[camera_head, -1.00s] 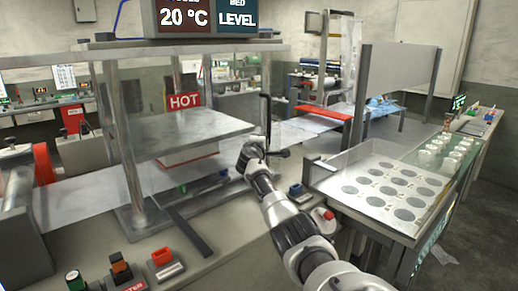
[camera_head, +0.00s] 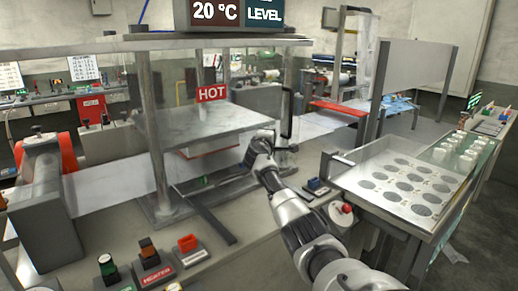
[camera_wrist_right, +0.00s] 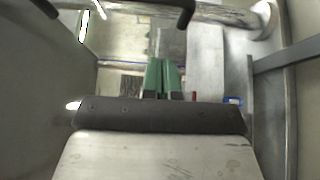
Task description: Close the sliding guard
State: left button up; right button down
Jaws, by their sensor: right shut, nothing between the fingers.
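The press frame (camera_head: 158,125) stands at the middle left. The clear guard is hard to make out; a dark upright handle (camera_head: 287,115) stands at the right side of the press, and the guard's edges cannot be told. My right arm reaches in from the bottom right. My right gripper (camera_head: 290,149) is just below the handle; whether it touches is unclear. In the right wrist view its green fingertips (camera_wrist_right: 163,78) are together and empty. A black bent bar (camera_wrist_right: 186,12), likely the handle, shows at that view's top. My left gripper is out of view.
A flat plate (camera_head: 200,125) with a red HOT sign (camera_head: 212,93) is inside the press. A dark rail (camera_head: 205,212) lies on the bench before it. Control buttons (camera_head: 108,267) line the front edge. A tray table (camera_head: 400,190) stands at the right.

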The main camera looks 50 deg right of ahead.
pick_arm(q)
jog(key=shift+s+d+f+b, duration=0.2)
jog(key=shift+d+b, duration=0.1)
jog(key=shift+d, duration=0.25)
pick_arm(e)
jog(key=s+v, duration=0.1)
jog(key=v, duration=0.7)
jog(key=shift+f, duration=0.2)
